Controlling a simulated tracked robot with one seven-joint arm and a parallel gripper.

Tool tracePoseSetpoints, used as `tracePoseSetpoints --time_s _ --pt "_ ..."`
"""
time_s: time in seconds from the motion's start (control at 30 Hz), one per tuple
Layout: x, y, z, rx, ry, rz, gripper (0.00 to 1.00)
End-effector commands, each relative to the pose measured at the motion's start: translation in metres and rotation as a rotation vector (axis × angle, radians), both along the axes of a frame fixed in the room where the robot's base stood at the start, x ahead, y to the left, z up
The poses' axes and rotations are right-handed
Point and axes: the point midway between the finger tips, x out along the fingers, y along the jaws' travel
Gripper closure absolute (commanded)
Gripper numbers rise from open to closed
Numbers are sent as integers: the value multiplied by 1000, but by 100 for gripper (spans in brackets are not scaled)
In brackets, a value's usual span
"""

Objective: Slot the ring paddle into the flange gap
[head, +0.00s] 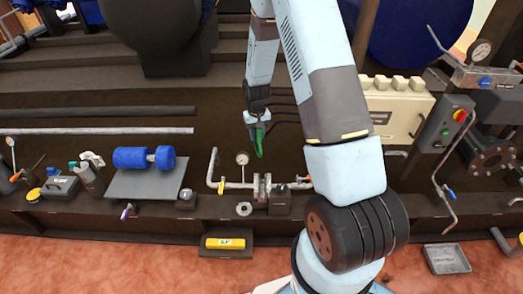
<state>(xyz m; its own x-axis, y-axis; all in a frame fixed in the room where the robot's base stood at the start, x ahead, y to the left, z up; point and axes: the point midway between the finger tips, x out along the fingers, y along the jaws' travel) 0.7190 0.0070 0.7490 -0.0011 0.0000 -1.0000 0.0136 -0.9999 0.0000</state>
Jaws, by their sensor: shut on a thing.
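My gripper (254,122) is above and behind the pipe assembly, near the middle of the head view. It is shut on a narrow green piece (259,143) that hangs down from it, which looks like the ring paddle seen nearly edge-on. Its ring shape is too small to make out. The flange pair (262,185) stands on the pipe run below, and the green piece is apart from it. The width of the flange gap cannot be made out from here. A small grey ring (244,209) lies on the bench just in front of the flanges.
A pressure gauge (242,159) rises from the pipe left of the flanges, beside a bent upright pipe (211,166). A dark block (279,202) sits below the flanges. A grey plate (140,190) with a blue dumbbell-shaped part is left. A cream box (398,110) stands right.

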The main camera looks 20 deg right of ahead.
Motion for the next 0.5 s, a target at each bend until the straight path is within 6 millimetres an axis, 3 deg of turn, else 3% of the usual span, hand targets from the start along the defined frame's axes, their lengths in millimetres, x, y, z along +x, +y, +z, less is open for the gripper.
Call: tracePoseSetpoints --time_s 0.17,0.5 --pt "-1 -9 -3 1 1 -25 100" --pt "-35 -12 -62 2 6 -303 100"
